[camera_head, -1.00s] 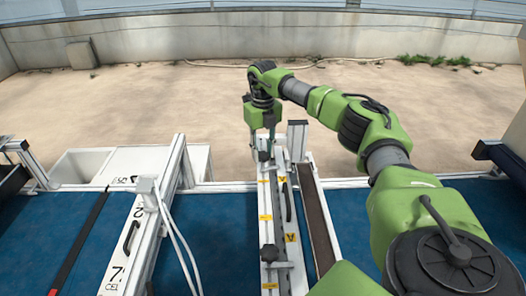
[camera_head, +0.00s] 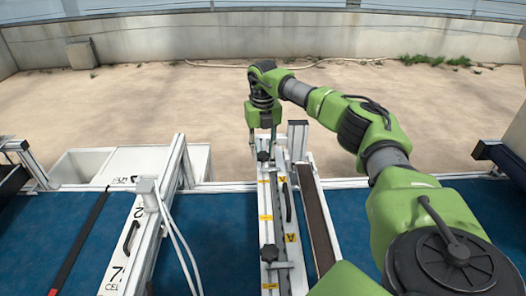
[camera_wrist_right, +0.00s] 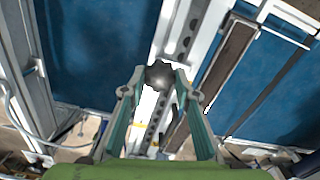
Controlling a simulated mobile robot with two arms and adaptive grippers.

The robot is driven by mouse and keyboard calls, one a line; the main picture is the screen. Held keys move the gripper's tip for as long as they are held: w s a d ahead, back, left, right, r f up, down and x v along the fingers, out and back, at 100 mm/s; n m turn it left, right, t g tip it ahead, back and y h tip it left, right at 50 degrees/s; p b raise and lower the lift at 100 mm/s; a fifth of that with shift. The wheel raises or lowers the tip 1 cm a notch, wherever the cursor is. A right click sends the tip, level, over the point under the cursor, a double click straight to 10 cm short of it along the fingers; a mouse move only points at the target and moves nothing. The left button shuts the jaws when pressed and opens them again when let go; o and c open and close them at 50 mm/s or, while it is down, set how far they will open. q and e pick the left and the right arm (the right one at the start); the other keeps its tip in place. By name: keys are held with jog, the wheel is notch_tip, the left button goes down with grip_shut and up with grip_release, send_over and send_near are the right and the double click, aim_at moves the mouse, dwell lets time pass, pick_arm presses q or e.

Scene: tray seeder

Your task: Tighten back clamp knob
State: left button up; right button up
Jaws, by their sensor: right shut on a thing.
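The back clamp knob (camera_head: 263,156) is a small dark knob at the far end of the white rail in the head view. In the right wrist view the dark round knob (camera_wrist_right: 160,75) sits between the fingertips. My right gripper (camera_head: 262,148) reaches down over it from above, and its fingers (camera_wrist_right: 158,82) are closed on its sides. A second dark knob (camera_head: 268,253), at the near end of the rail, stands free. My left gripper is in neither view.
The white rail (camera_head: 268,225) with yellow labels runs along the blue belt (camera_head: 225,235). A brown strip (camera_head: 316,225) lies to its right. A white frame with cables (camera_head: 150,205) stands to the left. White bins (camera_head: 80,167) are beyond the belt's far edge.

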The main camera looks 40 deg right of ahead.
jog(key=o, duration=1.1)
jog(key=shift+w+d+r, duration=0.1)
jog(key=shift+w+r, duration=0.1)
jog(key=shift+r, duration=0.05)
jog(key=shift+s+f, duration=0.1)
notch_tip(320, 180, up, 12)
jog(key=shift+f, duration=0.1)
